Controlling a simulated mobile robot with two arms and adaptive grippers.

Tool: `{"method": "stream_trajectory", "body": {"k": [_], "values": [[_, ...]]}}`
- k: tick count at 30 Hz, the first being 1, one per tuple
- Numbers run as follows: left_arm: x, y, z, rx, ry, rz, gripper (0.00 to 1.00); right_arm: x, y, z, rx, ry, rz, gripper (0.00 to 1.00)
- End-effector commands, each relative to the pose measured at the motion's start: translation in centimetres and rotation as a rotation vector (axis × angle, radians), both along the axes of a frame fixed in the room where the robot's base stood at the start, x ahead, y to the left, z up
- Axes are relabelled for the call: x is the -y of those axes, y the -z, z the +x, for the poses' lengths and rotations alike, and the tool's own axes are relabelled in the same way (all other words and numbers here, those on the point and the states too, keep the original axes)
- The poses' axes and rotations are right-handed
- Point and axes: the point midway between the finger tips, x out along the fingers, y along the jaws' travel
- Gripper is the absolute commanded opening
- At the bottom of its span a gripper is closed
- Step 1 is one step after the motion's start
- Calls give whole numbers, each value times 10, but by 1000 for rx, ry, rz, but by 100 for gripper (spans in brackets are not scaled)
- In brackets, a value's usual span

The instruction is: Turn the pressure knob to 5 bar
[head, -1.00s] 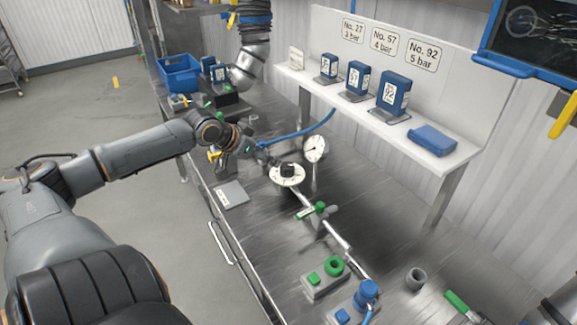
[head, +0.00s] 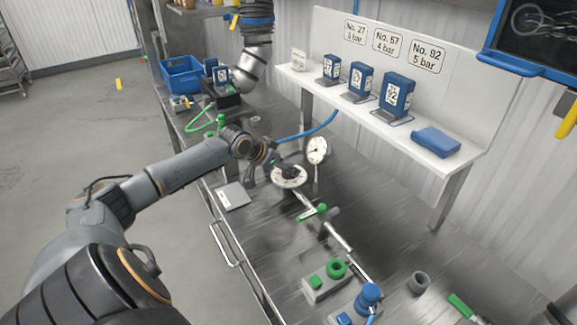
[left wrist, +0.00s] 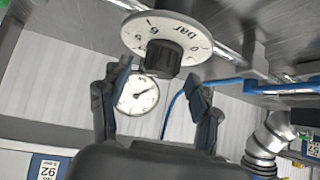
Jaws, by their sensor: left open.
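The pressure knob (left wrist: 162,56) is black and sits on a white round scale plate (left wrist: 172,34) marked "bar" with numbers, shown upside down in the left wrist view. In the head view the plate (head: 289,181) lies mid-bench, the knob partly behind my gripper. My left gripper (head: 276,165) is beside the knob. In the left wrist view its two fingers (left wrist: 160,80) are apart, with the knob just beyond and between them; contact cannot be told. A white pressure gauge (head: 317,149) stands behind the plate; its small figures are unreadable. My right gripper is not in view.
A pipe with a green valve handle (head: 312,212) runs from the plate towards the front. A blue hose (head: 310,129) passes behind. Green (head: 336,269) and blue (head: 369,296) fittings stand at the front. The shelf (head: 445,152) holds blue canisters.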

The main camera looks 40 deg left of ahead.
Motion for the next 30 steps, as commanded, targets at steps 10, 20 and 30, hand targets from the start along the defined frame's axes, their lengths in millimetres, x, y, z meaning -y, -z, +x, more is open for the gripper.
{"method": "stream_trajectory", "body": {"k": [10, 20, 30], "values": [[1, 16, 15, -2, 0, 2, 62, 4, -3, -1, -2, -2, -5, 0], [1, 16, 14, -2, 0, 2, 32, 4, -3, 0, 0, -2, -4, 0], [1, 16, 14, -1, 11, 0, 7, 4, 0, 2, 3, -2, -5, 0]]}}
